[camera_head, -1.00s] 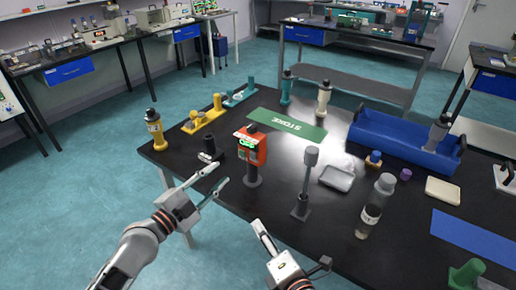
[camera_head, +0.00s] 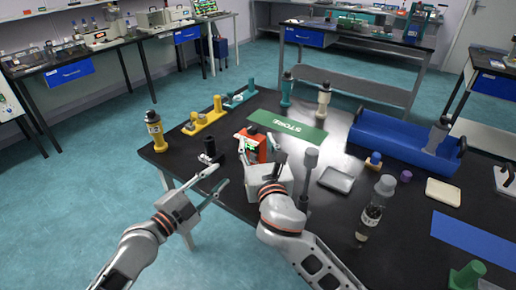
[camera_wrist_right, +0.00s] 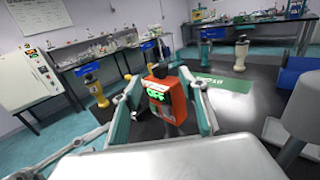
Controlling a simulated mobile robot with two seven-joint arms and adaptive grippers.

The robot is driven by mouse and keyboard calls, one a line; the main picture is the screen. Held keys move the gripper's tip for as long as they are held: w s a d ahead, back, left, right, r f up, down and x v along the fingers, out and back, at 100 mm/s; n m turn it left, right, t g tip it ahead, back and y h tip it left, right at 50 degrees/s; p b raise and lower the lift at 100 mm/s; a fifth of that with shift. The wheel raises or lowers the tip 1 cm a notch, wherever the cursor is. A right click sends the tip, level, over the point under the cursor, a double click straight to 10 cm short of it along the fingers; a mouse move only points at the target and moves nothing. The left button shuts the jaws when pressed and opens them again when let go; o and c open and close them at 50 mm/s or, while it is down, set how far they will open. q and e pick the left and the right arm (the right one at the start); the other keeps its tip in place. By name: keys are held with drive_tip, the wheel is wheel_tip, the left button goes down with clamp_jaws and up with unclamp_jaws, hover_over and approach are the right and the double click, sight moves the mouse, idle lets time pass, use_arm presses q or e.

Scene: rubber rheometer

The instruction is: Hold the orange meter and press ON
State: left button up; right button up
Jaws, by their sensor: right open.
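The orange meter (camera_head: 252,143) stands on the black table near its left front part. Its green display faces me, and my right gripper and wrist hide much of it in the head view. In the right wrist view the meter (camera_wrist_right: 166,101) is upright between the two fingers of my right gripper (camera_wrist_right: 163,100). The fingers are spread on either side of it; I cannot tell whether they touch it. In the head view my right gripper (camera_head: 262,150) is at the meter's near side. My left gripper (camera_head: 216,185) is open and empty, in front of the table edge.
A grey-topped post (camera_head: 309,160) stands just right of my right wrist. A small black stand (camera_head: 210,150) is left of the meter. A clear bottle (camera_head: 374,212), a grey tray (camera_head: 336,180) and a blue crate (camera_head: 362,133) are further right. The green mat (camera_head: 287,128) lies behind the meter.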

sight(253, 131)
drive_tip(key=shift+w+a, duration=0.25)
drive_tip(key=shift+w, duration=1.25)
drive_tip(key=shift+w+a, duration=0.2)
drive_tip(key=shift+w, duration=1.3)
clamp_jaws()
use_arm(q)
clamp_jaws()
drive_tip(key=shift+d, duration=0.1)
